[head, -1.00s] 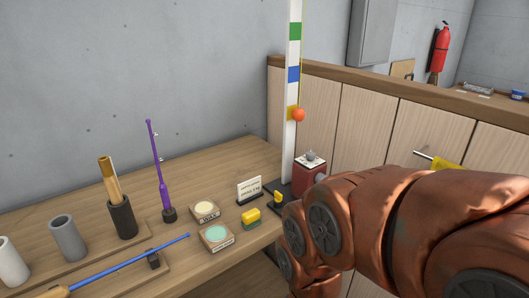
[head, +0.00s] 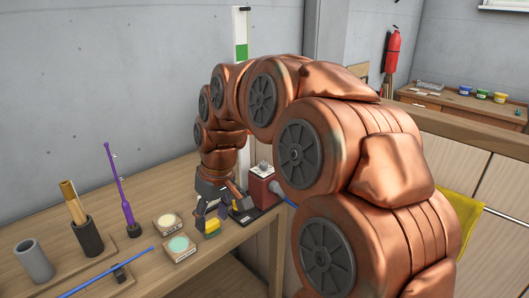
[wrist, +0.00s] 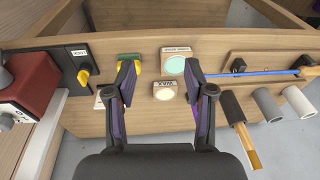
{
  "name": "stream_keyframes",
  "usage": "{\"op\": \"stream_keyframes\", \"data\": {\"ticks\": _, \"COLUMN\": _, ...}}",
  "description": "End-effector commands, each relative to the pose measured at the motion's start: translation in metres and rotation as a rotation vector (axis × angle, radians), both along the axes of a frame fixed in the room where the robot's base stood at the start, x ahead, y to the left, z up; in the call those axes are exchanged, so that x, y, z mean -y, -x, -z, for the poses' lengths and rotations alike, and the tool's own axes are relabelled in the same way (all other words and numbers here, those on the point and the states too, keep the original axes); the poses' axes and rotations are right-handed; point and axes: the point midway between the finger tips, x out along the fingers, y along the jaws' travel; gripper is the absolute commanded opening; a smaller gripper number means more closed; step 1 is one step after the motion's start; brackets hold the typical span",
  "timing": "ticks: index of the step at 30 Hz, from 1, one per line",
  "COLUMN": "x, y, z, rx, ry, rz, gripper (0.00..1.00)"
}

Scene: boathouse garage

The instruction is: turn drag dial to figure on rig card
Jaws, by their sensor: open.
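A red box (head: 262,188) with a white top plate and a grey dial (head: 264,167) stands at the right end of the workbench, beyond my gripper. In the wrist view the grey dial (wrist: 7,121) is at the far left, partly cut off by the frame. My gripper (head: 211,220) points down, open and empty, above the bench by a yellow-green sponge (head: 211,228). The open fingers (wrist: 160,72) also show in the wrist view. The rig card is hidden behind my arm in the head view, and its figure cannot be read.
A yellow lever (wrist: 84,75) sits on a black base beside the red box. A wax tin (wrist: 165,90) and a teal tin (wrist: 173,65) lie near my fingers. A purple rod (head: 120,185), a cork-handled piece (head: 74,202) and grey cups stand at left.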

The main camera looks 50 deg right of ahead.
Motion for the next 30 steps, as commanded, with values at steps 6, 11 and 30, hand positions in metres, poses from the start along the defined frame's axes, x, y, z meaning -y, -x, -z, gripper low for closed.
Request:
{"op": "stream_keyframes", "data": {"ticks": 6, "x": 0.117, "y": -0.049, "z": -0.049, "rx": 0.127, "ry": 0.026, "rz": 0.079, "gripper": 0.53}}
{"op": "stream_keyframes", "data": {"ticks": 11, "x": 0.193, "y": -0.056, "z": -0.067, "rx": 0.187, "ry": 0.06, "rz": 0.133, "gripper": 0.53}}
{"op": "stream_keyframes", "data": {"ticks": 30, "x": 0.253, "y": -0.068, "z": -0.037, "rx": 0.224, "ry": 0.095, "rz": 0.175, "gripper": 0.53}}
